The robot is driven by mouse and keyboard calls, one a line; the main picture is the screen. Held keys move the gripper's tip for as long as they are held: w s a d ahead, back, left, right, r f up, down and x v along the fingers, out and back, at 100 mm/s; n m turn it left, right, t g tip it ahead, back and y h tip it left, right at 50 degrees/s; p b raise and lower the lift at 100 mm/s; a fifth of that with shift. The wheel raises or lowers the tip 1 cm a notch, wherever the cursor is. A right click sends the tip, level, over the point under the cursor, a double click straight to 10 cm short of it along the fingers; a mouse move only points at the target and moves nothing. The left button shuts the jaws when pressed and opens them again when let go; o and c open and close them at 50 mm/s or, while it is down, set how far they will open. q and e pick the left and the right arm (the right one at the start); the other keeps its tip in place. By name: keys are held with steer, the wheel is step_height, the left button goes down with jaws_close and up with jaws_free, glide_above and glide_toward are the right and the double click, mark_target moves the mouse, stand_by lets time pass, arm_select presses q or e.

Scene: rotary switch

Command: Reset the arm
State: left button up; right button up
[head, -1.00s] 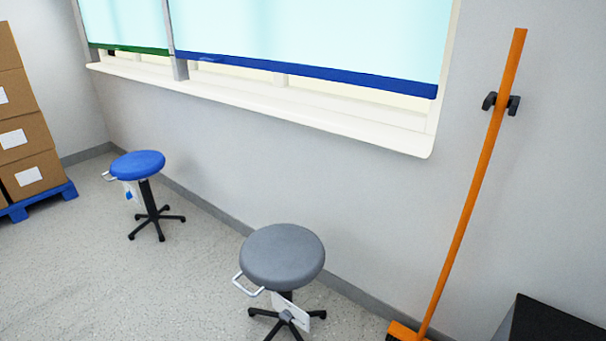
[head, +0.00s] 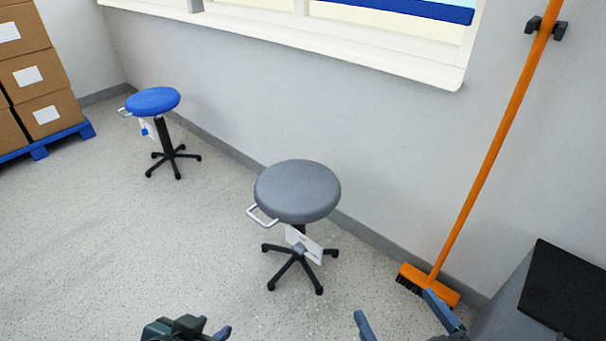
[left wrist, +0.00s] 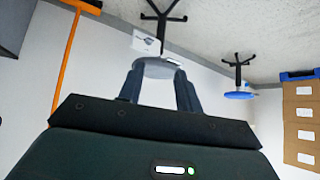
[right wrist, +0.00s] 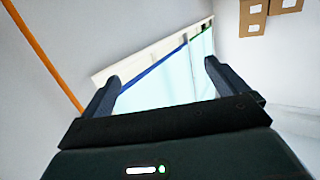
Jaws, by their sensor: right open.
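No rotary switch shows in any view. My left gripper (head: 212,326) is at the bottom edge of the head view, partly cut off. In the left wrist view (left wrist: 159,68) its two fingers stand apart with nothing held between them. My right gripper (head: 394,303) is at the bottom of the head view, right of the grey stool. In the right wrist view (right wrist: 161,69) its fingers are wide apart and empty, with the window behind them.
A grey stool (head: 298,190) stands ahead on the floor, a blue stool (head: 152,101) further left. An orange broom (head: 490,160) leans on the wall beside a dark-topped box (head: 570,290). Cartons (head: 45,80) sit on a blue pallet at far left. The floor at left is clear.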

arm_select(q)
steer(key=w+d+r+m+t+h+b, duration=0.2)
steer(key=d+r+m+t+h+b, duration=0.1)
steer(key=d+t+h+b, duration=0.75)
arm_select(e)
steer(key=a+f+n+t+y+b, duration=0.2)
steer(key=a+f+n+t+y, duration=0.1)
steer(key=a+f+y, duration=0.1)
arm_select(q)
steer(key=s+a+r+n+g+y+p, duration=0.2)
steer(key=a+r+g+y+p, duration=0.5)
steer(key=p, duration=3.1)
step_height(320, 180, up, 4)
steer(key=shift+s+a+r+n+g+y, duration=0.1)
steer(key=shift+s+a+n+g+y, duration=0.1)
steer(key=shift+n+g+y, duration=0.6)
arm_select(e)
steer(key=d+r+m+g+h, duration=0.1)
steer(key=d+r+g+h, duration=0.1)
steer(key=r+g+h, duration=0.1)
steer(key=s+d+r+m+g+h, duration=0.1)
steer(key=d+r+m+g+h, duration=0.1)
steer(key=r, duration=0.5)
steer(key=d+g+h, duration=0.1)
steer(key=g, duration=0.1)
steer(key=shift+d+r+m+g, duration=0.3)
steer(key=shift+d+g, duration=0.05)
steer(key=shift+g, duration=0.05)
